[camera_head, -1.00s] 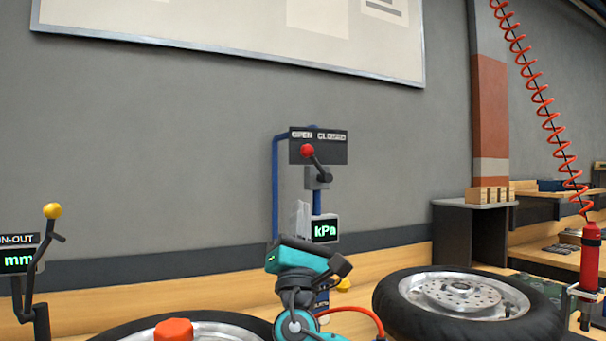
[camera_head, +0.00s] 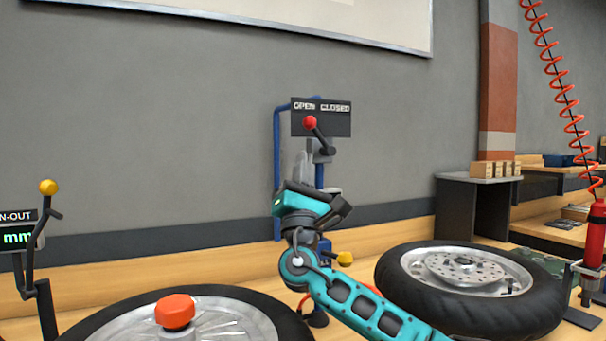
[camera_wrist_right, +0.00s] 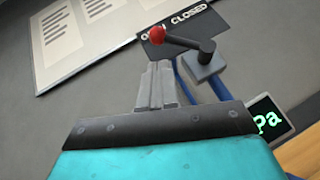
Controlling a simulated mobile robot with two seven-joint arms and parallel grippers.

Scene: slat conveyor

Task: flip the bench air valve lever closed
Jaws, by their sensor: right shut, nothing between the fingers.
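The air valve lever (camera_head: 318,132) has a red ball knob (camera_head: 310,122) and a dark arm. It tilts up and left, with the knob below the OPEN word of the black OPEN/CLOSED sign (camera_head: 322,126). My right gripper (camera_head: 301,158) is shut and empty, its grey fingers pointing up just below and left of the lever. In the right wrist view the closed fingers (camera_wrist_right: 157,85) end below the red knob (camera_wrist_right: 157,34), and a gap of wall seems to show between them. The left gripper is not in view.
A wheel with a red cap (camera_head: 175,311) lies at front left and another tyre (camera_head: 470,285) at right. A yellow-knobbed gauge stand (camera_head: 40,235) is at far left. The blue pipe (camera_head: 277,180) stands behind my arm. The kPa display (camera_wrist_right: 266,118) shows in the wrist view.

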